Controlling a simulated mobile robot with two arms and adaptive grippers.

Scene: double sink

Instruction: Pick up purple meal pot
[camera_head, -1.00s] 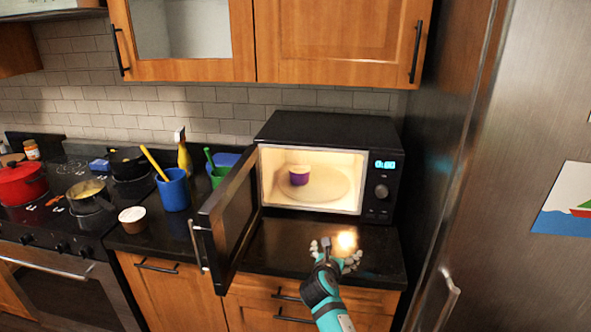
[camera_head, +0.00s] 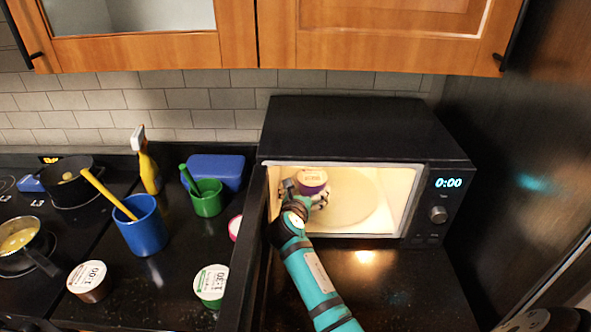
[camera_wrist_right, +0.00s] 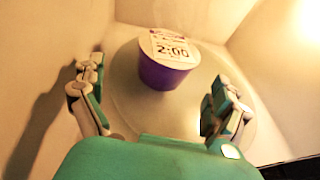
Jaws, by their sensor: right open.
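The purple meal pot (camera_head: 313,181) stands on the turntable inside the open microwave, with a white lid. In the right wrist view the pot (camera_wrist_right: 163,74) shows purple below its lid, which reads 2:00. My right gripper (camera_head: 306,196) reaches into the microwave and covers the lower part of the pot in the head view. In the right wrist view its two fingers (camera_wrist_right: 160,103) are spread wide, with the pot ahead between them. No contact with the pot shows. My left gripper is not in view.
The microwave (camera_head: 370,125) has its door (camera_head: 248,255) swung open on the left, beside my right arm. A blue cup (camera_head: 142,228), green cup (camera_head: 207,200) and other lidded pots (camera_head: 210,284) stand left of the door. The counter in front of the microwave is clear.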

